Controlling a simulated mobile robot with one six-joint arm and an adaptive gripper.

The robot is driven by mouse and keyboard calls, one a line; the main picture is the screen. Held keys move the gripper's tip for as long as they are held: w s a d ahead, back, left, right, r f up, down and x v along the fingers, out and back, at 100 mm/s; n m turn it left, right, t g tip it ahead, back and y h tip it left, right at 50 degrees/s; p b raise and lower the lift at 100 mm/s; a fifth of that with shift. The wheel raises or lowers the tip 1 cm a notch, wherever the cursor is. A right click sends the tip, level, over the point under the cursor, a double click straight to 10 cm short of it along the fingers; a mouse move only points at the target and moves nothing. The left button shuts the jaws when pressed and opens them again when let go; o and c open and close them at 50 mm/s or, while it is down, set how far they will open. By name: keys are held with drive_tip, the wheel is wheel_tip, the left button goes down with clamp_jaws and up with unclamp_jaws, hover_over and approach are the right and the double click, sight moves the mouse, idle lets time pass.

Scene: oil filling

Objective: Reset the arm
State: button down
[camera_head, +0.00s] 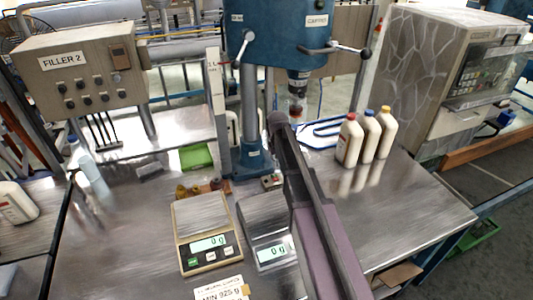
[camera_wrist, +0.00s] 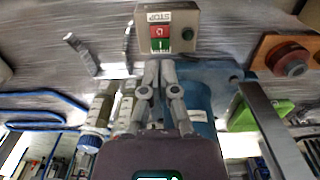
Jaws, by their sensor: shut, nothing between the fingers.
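My arm (camera_head: 320,225) rises from the bottom of the head view across the bench towards the blue capper (camera_head: 275,35). My gripper (camera_wrist: 160,68) shows in the wrist view with its grey fingers closed together and nothing between them. It points towards the grey STOP box (camera_wrist: 168,28) with red and green buttons. I cannot tell the gap between fingertips and box, or whether they touch. In the head view the fingers cannot be made out at the arm's far end; the box (camera_head: 271,182) sits by the capper's base.
Two scales (camera_head: 206,232) (camera_head: 268,228) read 0 g left of my arm. Three white capped bottles (camera_head: 368,136) stand right of the capper. A wooden cap holder (camera_wrist: 290,55) and green tray (camera_head: 196,156) lie near its base. The bench's right front is clear.

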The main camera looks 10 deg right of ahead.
drive_tip(key=s+m, duration=0.1)
drive_tip(key=s, duration=1.1)
drive_tip(key=s+m, duration=0.1)
drive_tip(key=s, duration=1.1)
drive_tip(key=shift+s, duration=0.1)
